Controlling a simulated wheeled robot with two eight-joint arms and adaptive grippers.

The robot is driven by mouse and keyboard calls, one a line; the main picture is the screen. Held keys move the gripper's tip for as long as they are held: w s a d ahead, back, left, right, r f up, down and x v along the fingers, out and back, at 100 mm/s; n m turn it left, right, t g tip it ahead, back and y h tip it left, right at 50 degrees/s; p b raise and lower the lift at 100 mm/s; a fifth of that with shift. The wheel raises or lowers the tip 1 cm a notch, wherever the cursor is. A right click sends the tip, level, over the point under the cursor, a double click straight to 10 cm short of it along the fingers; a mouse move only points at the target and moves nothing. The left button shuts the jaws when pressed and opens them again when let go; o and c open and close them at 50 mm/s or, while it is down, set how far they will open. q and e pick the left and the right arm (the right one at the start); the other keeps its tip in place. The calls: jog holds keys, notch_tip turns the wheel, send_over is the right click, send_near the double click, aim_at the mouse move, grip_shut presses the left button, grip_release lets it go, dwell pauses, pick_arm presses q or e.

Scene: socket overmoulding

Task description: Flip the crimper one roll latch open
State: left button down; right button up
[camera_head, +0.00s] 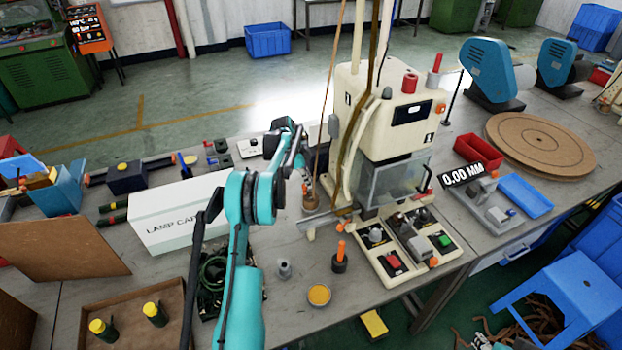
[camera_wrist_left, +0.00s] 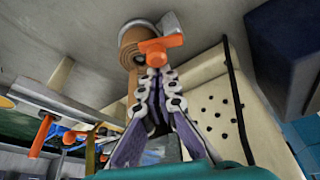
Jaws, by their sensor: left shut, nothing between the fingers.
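The crimper one (camera_head: 385,125) is the tall cream machine at the middle of the bench in the head view. In the left wrist view an orange latch (camera_wrist_left: 160,46) sits across the end of a brown roll (camera_wrist_left: 136,36) with a grey part beside it. My left gripper (camera_head: 302,168) is beside the machine's left side, partly hidden by its own wrist. In the left wrist view its fingers (camera_wrist_left: 156,72) are shut and empty, with the tips right at the latch. I cannot tell whether they touch it. My right gripper is not in view.
A white lamp box (camera_head: 178,212) stands left of my left arm. A control panel (camera_head: 408,248) with buttons is in front of the machine. An orange-handled tool (camera_head: 340,256) and a yellow-filled dish (camera_head: 319,294) stand near the front edge. A brown strip rises beside the machine.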

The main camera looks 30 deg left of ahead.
pick_arm(q)
jog(key=shift+s+a+r+m, duration=0.1)
jog(key=shift+s+m, duration=0.15)
jog(key=shift+m, duration=0.55)
jog(key=shift+s+a+p, duration=0.45)
jog(key=shift+a+p, duration=0.1)
jog(key=shift+a, duration=0.1)
jog(key=shift+w, duration=0.1)
jog(key=shift+w, duration=0.7)
jog(key=v, duration=1.2)
jog(key=shift+w, duration=0.15)
